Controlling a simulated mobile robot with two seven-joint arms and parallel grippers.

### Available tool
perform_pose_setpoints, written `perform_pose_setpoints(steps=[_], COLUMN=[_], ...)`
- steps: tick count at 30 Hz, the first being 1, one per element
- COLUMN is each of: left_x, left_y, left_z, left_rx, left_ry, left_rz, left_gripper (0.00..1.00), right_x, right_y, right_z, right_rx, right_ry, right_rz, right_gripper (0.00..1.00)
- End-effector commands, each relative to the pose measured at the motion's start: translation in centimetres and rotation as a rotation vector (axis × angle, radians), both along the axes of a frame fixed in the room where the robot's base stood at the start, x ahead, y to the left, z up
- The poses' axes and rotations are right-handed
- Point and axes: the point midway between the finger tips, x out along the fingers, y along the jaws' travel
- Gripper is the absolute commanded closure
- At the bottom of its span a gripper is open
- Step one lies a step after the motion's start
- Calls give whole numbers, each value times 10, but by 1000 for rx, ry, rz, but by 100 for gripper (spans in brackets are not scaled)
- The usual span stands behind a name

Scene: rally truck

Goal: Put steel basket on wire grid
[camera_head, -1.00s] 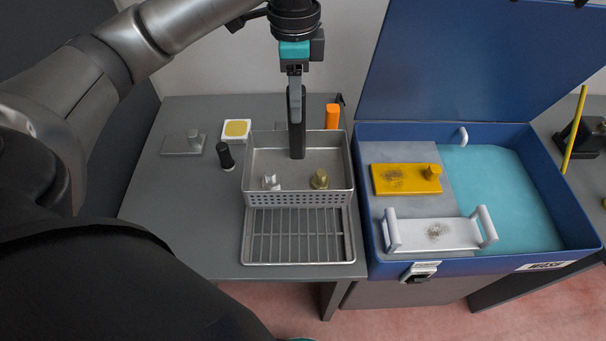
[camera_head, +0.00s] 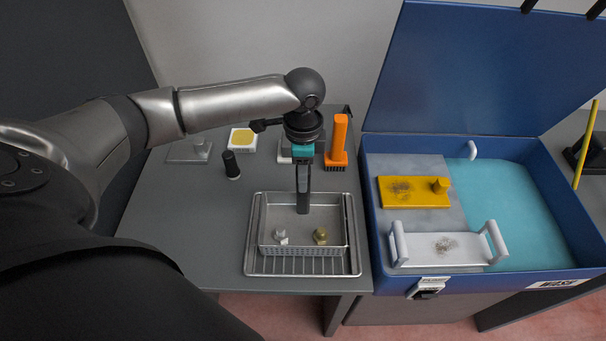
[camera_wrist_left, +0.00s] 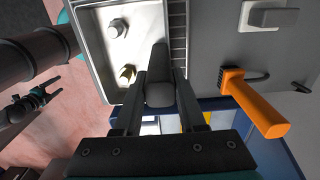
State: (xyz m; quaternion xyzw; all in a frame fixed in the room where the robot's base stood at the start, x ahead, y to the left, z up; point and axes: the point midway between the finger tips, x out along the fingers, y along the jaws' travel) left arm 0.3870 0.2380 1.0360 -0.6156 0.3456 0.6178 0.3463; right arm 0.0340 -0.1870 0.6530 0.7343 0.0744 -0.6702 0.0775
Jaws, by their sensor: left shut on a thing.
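The steel basket (camera_head: 277,249) is a shallow metal box with perforated sides. It holds a silver bolt (camera_head: 281,237) and a brass fitting (camera_head: 320,235). The basket is level over the wire grid (camera_head: 262,265), whose front bars and rim show around it; whether it touches the grid I cannot tell. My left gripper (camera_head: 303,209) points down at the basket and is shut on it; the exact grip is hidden. The left wrist view shows the basket (camera_wrist_left: 97,62) beside the fingers. My right gripper (camera_wrist_left: 50,86) shows small at the left there, fingers apart and empty.
An orange-handled brush (camera_head: 338,142) stands behind the basket. A black cylinder (camera_head: 231,165), a white box with a yellow top (camera_head: 242,139) and a grey plate (camera_head: 188,151) stand at back left. The blue open-lidded cabinet (camera_head: 375,245) borders the right side.

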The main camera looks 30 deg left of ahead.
Motion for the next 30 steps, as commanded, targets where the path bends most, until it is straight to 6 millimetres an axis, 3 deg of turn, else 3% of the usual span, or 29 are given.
perform_pose_setpoints(steps=[11,12,18,20,30], left_x=[1,0,0,0,1], left_y=[0,0,0,0,0], left_z=[-6,-7,-7,-7,-1], left_rx=[-1,0,0,0,-2], left_ry=[-3,-1,-1,-1,-3], left_rz=[0,0,-1,-1,-1], left_gripper=[100,59,37,30,30], right_x=[1,1,1,1,1], right_y=[0,0,-1,-1,-1], right_z=[0,1,0,0,0], right_rx=[-1,-1,-1,0,-2], right_ry=[-2,-2,-2,-2,-2], right_rz=[0,0,0,-1,0], right_gripper=[25,25,25,25,25])
